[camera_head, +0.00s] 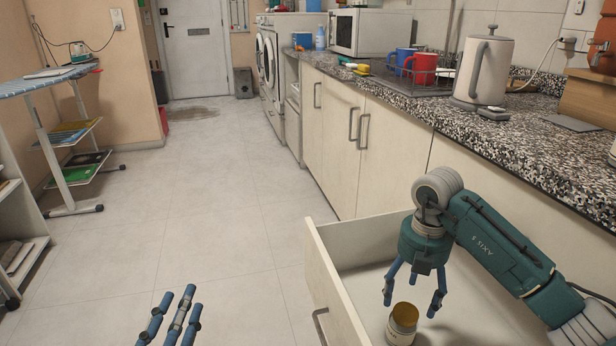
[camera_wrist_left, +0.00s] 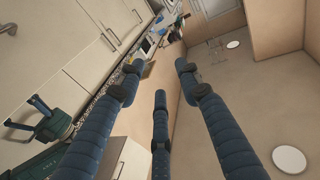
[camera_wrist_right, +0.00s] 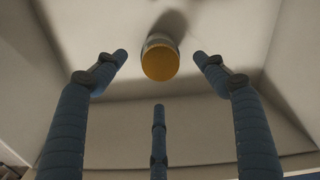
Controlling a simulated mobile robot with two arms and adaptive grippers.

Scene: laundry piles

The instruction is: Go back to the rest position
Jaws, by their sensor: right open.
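My right gripper (camera_head: 411,303) points down into an open drawer (camera_head: 350,310) at the lower right of the head view. Its fingers are spread and empty. A small jar with a yellow-brown lid (camera_head: 404,317) stands upright on the drawer floor just below the fingertips. In the right wrist view the jar (camera_wrist_right: 160,62) shows beyond the fingertips, apart from them. My left gripper (camera_head: 183,297) is at the bottom left of the head view, fingers pointing up over the floor. In the left wrist view its fingers (camera_wrist_left: 158,75) are spread with nothing between them.
The speckled counter (camera_head: 470,130) above the drawer holds a kettle (camera_head: 483,68), a red mug (camera_head: 422,68), a blue mug (camera_head: 401,60) and a microwave (camera_head: 368,32). An ironing board (camera_head: 45,80) stands at the left. The tiled floor (camera_head: 200,200) between is clear.

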